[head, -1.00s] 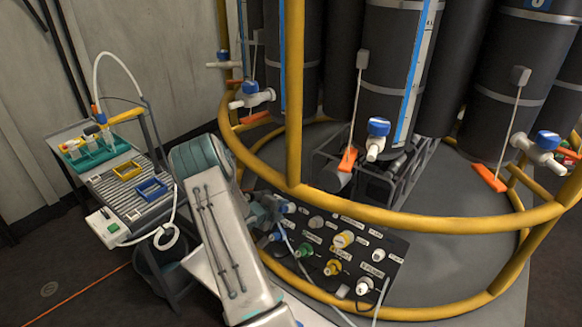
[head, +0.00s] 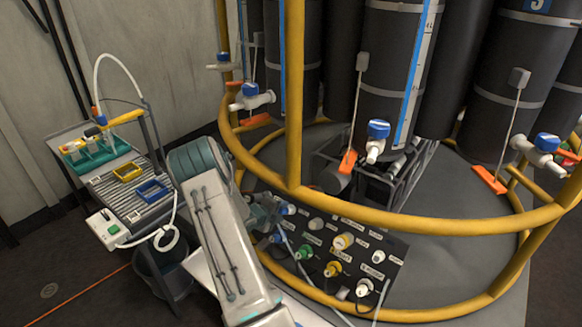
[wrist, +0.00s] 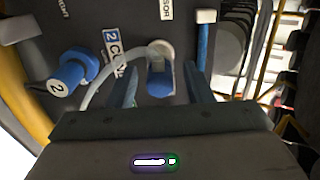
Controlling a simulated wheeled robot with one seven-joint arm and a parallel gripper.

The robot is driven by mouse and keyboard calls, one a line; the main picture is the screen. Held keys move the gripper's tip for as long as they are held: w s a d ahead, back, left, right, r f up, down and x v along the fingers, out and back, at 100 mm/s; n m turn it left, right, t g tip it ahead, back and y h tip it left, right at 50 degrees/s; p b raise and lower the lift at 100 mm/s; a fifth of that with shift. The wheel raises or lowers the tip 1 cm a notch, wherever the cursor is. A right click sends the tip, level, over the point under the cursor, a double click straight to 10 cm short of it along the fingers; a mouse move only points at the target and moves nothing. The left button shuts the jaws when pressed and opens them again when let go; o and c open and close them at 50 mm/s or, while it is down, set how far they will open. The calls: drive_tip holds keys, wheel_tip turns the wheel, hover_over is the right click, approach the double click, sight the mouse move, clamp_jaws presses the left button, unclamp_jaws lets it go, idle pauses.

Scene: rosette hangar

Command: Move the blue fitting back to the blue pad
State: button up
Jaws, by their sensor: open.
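A blue fitting (wrist: 159,86) with a pale collar is on the dark panel, between the fingers of my gripper (wrist: 161,76) in the wrist view. My gripper is open, one finger on each side of it; I cannot tell whether either finger touches it. A second blue fitting (wrist: 73,69), marked 2, stands to the left, outside the fingers. In the head view my gripper (head: 263,211) is at the panel's left edge, partly hidden by my arm. The blue pad appears to be the blue-rimmed square (head: 164,184) on the cart at left, beside a yellow-rimmed one (head: 127,173).
A yellow ring rail (head: 400,219) and a post (head: 294,100) stand close around the panel (head: 390,246), which bears several coloured fittings. A pale tube (wrist: 99,84) arches beside the blue fitting. The cart (head: 130,205) carries a rack, tubing and a white switch box.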

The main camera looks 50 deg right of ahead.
sight(280, 212)
idle(0.3)
clamp_jaws()
drive_tip(key=shift+a, duration=0.1)
drive_tip(key=shift+p+v, duration=1.95)
drive_tip(key=shift+v, duration=1)
